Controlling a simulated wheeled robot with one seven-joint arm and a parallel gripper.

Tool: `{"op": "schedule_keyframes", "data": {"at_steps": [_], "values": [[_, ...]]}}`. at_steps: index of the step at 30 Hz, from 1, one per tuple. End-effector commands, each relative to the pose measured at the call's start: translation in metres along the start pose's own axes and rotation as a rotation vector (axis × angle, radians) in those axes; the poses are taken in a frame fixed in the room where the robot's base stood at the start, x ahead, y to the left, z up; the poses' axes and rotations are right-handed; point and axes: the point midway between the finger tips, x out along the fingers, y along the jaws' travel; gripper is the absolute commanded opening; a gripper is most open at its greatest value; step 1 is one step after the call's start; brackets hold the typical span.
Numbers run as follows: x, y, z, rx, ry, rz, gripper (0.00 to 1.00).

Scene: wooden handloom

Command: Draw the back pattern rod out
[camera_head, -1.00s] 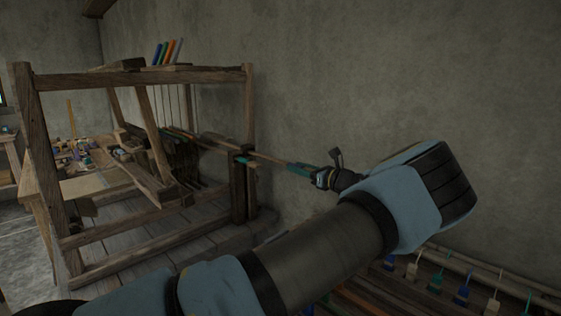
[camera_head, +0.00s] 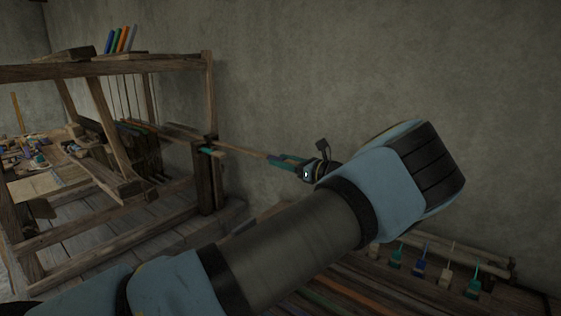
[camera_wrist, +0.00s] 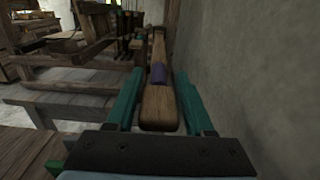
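The back pattern rod (camera_head: 242,150) is a long wooden bar. It runs from the right side of the wooden handloom (camera_head: 208,110) out to my gripper (camera_head: 281,159), close to the wall. In the wrist view its rounded wooden end (camera_wrist: 158,108) and a purple band (camera_wrist: 158,75) lie between the teal fingers of my gripper (camera_wrist: 160,78). The fingers appear shut on the rod, with the end reaching back toward the palm. The far part of the rod is hidden among the loom's parts.
A grey wall (camera_head: 380,70) stands close on the right. Several coloured rod ends (camera_head: 140,126) show inside the loom. A low rack (camera_head: 440,252) with hanging coloured brushes stands at the lower right. A wooden platform (camera_wrist: 65,98) lies left of the rod.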

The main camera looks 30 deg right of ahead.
Motion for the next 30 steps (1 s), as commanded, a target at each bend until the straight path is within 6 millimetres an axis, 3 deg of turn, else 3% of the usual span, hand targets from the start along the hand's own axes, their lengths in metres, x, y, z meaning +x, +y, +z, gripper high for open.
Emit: {"op": "schedule_keyframes", "data": {"at_steps": [7,11,24,30], "values": [[0.002,0.001,0.0,0.0,-0.001,0.003,0.54],[-0.007,0.0,-0.001,0.0,0.0,0.001,0.54],[-0.087,0.0,-0.002,-0.001,0.0,0.001,0.54],[-0.105,0.0,-0.001,-0.001,0.0,0.002,0.54]]}}
